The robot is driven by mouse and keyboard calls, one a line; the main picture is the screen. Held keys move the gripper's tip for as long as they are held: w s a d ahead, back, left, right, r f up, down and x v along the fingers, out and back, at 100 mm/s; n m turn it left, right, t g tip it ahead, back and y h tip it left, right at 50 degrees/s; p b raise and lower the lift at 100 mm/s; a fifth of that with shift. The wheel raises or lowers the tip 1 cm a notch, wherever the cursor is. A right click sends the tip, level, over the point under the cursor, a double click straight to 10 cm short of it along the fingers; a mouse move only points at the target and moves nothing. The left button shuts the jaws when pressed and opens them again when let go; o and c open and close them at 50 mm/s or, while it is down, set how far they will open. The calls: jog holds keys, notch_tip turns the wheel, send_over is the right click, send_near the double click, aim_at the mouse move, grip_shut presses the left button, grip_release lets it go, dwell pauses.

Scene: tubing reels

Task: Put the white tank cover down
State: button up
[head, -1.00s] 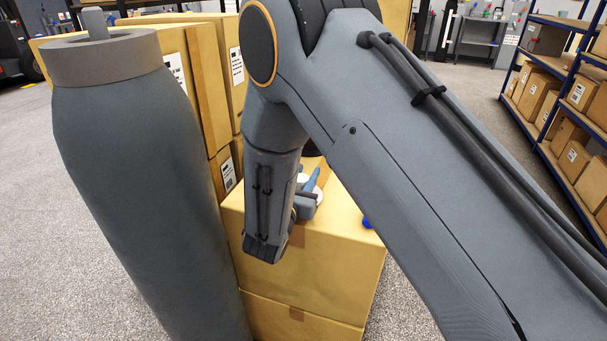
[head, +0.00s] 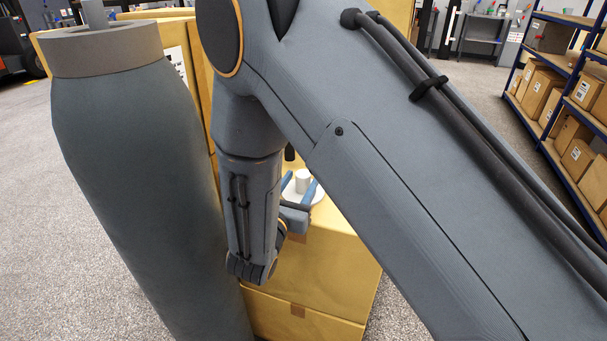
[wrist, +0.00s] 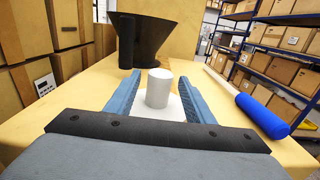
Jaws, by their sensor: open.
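The white tank cover (wrist: 158,88) is a round white disc with an upright cylindrical knob. In the wrist view it rests on the top of a cardboard box (wrist: 70,107). My gripper (wrist: 159,85) is open, with one blue finger on each side of the knob and a visible gap to it on both sides. In the head view the cover (head: 303,184) shows past my arm, between the blue fingers of my gripper (head: 304,200). Part of the disc is hidden behind the gripper body.
On the same box top stand a black flared container (wrist: 142,40) and a dark cylinder (wrist: 101,31) behind the cover. A roller with a blue end (wrist: 262,115) lies to the right. Stacked boxes (wrist: 30,40) stand left; shelves (head: 565,95) stand right.

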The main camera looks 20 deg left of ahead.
jog(key=s, duration=0.5)
jog(key=shift+s+a, duration=0.2)
jog(key=shift+s, duration=0.2)
jog(key=w+d+m+g+h, duration=0.1)
jog(key=d+m+h, duration=0.1)
jog(key=d, duration=0.3)
jog(key=w+d+r+m+g+h, duration=0.1)
jog(key=d+m+h, duration=0.1)
jog(key=d, duration=0.3)
jog(key=w+d+m+g+h, duration=0.1)
jog(key=d+m+g+h, duration=0.1)
jog(key=d, duration=0.3)
jog(key=shift+w+r+h, duration=0.2)
jog(key=shift+h, duration=0.1)
jog(key=s+d+m+g+h, duration=0.1)
jog(key=s+d+m+g, duration=0.25)
jog(key=d, duration=0.35)
jog(key=s+d+m+g+h, duration=0.1)
jog(key=s+d+m+g, duration=0.3)
jog(key=d, duration=0.4)
jog(key=s+d+m+g, duration=0.2)
jog(key=d+m+g, duration=0.25)
jog(key=d, duration=0.25)
jog(key=s+d+m+g+y, duration=0.2)
jog(key=s+m+y, duration=0.6)
jog(key=m, duration=0.9)
jog(key=shift+d+r+m+y, duration=0.3)
jog(key=shift+r+m+y, duration=0.1)
jog(key=shift+y, duration=0.5)
